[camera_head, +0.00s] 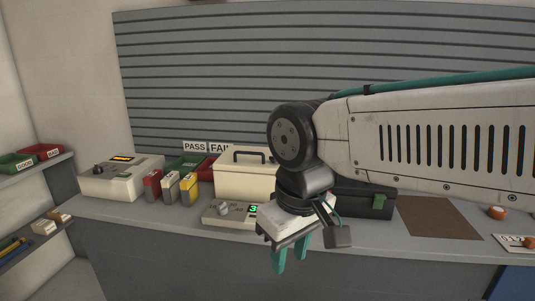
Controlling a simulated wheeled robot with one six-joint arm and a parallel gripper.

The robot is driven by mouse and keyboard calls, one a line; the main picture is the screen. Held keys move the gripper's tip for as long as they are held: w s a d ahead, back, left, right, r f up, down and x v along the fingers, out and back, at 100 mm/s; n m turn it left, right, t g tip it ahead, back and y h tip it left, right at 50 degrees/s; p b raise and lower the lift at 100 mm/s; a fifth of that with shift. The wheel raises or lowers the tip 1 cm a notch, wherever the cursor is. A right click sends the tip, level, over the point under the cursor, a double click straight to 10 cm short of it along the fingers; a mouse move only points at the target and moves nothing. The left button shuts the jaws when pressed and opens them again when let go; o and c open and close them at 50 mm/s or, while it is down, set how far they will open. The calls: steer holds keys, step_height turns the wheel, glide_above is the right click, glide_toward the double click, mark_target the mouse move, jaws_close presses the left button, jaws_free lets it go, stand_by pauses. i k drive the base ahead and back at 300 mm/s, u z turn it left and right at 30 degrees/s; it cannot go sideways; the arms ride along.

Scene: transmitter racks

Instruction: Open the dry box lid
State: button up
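A cream box (232,184) with a black handle on its closed top stands on the bench, left of my arm. A dark case (350,205) with a green latch (379,202) on its front stands to the right, partly hidden behind my arm; it appears closed. No label shows which of the two is the dry box. My gripper (291,262) points down in front of the bench edge, right of the cream box and left of the dark case. Its two teal fingers are apart with nothing between them. It touches neither box.
A device with a lit green display (222,214) sits before the cream box. A brown mat (440,219) lies right, with an orange-topped item (496,212).

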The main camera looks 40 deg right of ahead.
mark_target(235, 158)
steer(key=u, duration=0.65)
steer(key=k, duration=0.1)
steer(key=z, duration=1.35)
steer(key=i, duration=0.6)
steer(key=u, duration=0.65)
